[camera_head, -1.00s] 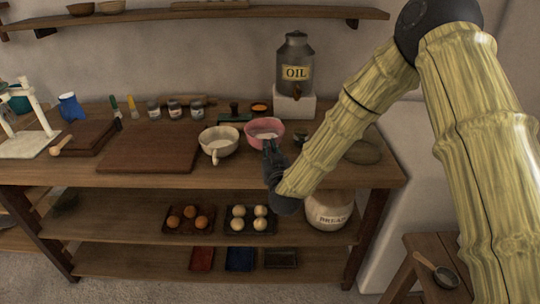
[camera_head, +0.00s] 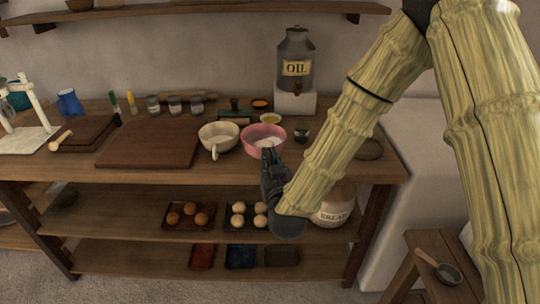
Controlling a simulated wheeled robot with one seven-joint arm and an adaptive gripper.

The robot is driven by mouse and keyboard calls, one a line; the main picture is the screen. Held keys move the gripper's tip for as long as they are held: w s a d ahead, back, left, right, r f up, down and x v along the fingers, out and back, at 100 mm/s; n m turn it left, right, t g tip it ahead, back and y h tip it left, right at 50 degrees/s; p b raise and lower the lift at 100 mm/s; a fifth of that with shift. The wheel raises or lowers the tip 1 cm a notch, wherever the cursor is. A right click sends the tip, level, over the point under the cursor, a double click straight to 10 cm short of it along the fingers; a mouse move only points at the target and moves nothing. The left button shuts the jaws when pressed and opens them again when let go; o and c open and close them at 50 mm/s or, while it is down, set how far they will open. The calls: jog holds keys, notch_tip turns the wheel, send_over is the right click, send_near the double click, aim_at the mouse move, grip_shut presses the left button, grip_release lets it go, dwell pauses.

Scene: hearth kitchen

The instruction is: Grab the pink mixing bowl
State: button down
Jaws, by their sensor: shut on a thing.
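The pink mixing bowl (camera_head: 249,146) stands upright on the wooden worktop, right of a cream bowl with a handle. Something pale shows inside it. My gripper (camera_head: 268,152) is at the bowl's near side and shut on its near wall. The gripper hides part of that wall, and the exact contact of the fingertips is too small to see.
The cream bowl (camera_head: 216,146) stands close on the left. A small yellowish bowl (camera_head: 270,118) and the oil dispenser (camera_head: 296,62) are behind. A dark wooden board (camera_head: 148,144) lies to the left.

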jog(key=shift+s+r+b, duration=0.15)
jog(key=shift+s+b, duration=0.05)
jog(key=shift+s, duration=1.3)
jog(key=shift+s+r+b, duration=0.15)
jog(key=shift+s+b, duration=0.05)
jog(key=shift+s, duration=1.25)
jog(key=shift+s, duration=0.15)
dwell(0.8)
